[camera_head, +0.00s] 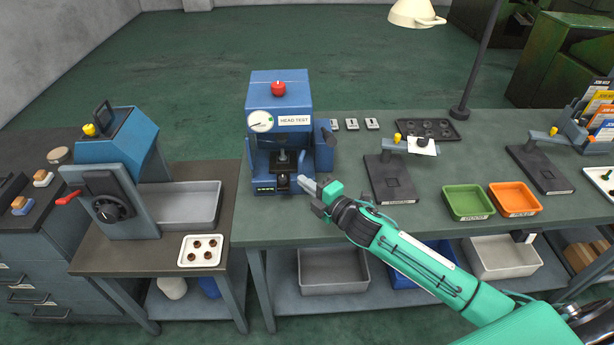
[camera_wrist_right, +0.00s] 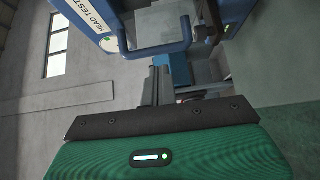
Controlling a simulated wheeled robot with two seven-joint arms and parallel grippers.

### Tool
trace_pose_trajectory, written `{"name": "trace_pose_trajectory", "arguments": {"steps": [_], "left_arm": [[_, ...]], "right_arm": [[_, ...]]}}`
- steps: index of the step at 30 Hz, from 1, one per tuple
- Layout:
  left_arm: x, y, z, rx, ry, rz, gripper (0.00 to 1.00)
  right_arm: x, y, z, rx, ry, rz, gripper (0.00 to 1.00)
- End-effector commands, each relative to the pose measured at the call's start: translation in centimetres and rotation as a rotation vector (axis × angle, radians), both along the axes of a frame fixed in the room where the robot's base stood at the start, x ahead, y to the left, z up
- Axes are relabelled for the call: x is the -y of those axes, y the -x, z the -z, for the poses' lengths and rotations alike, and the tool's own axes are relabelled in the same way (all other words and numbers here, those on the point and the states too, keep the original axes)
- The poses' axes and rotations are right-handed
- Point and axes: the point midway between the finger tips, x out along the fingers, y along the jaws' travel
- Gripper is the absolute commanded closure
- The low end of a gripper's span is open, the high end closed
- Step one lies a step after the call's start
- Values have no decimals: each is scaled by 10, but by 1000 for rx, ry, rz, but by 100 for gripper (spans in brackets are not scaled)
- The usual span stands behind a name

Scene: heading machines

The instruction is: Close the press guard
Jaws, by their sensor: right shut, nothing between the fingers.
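The blue press (camera_head: 280,95), labelled HEAD TEST, stands at the left end of the green bench, with a red knob on top and a round dial. Its front bay is open to view, with dark tooling inside. In the right wrist view, the press (camera_wrist_right: 95,18) is at the top, with a pale, see-through-looking panel (camera_wrist_right: 160,24) beside its blue frame; I cannot tell for sure that this is the guard. My right gripper (camera_head: 304,183) is shut and empty, just in front of the press's lower right side. Its fingers (camera_wrist_right: 162,82) point towards the press. My left gripper is out of view.
A black fixture (camera_head: 390,180) stands right of the press, near my right arm. Green (camera_head: 468,216) and orange (camera_head: 514,212) trays lie further right. A second blue machine (camera_head: 118,140) stands on the left table beside a white tray (camera_head: 201,262).

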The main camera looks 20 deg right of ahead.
Motion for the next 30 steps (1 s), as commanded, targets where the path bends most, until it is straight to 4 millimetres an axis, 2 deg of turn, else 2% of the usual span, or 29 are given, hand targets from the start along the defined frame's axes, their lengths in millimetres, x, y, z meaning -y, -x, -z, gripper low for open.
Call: {"name": "trace_pose_trajectory", "arguments": {"steps": [6,16,20,30], "left_arm": [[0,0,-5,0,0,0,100],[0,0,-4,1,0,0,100],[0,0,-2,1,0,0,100],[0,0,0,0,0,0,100]], "right_arm": [[4,-10,0,0,-1,0,100],[5,-11,1,0,-1,0,100],[15,-20,0,1,0,-1,100],[33,-41,-1,6,3,-185,100]]}}
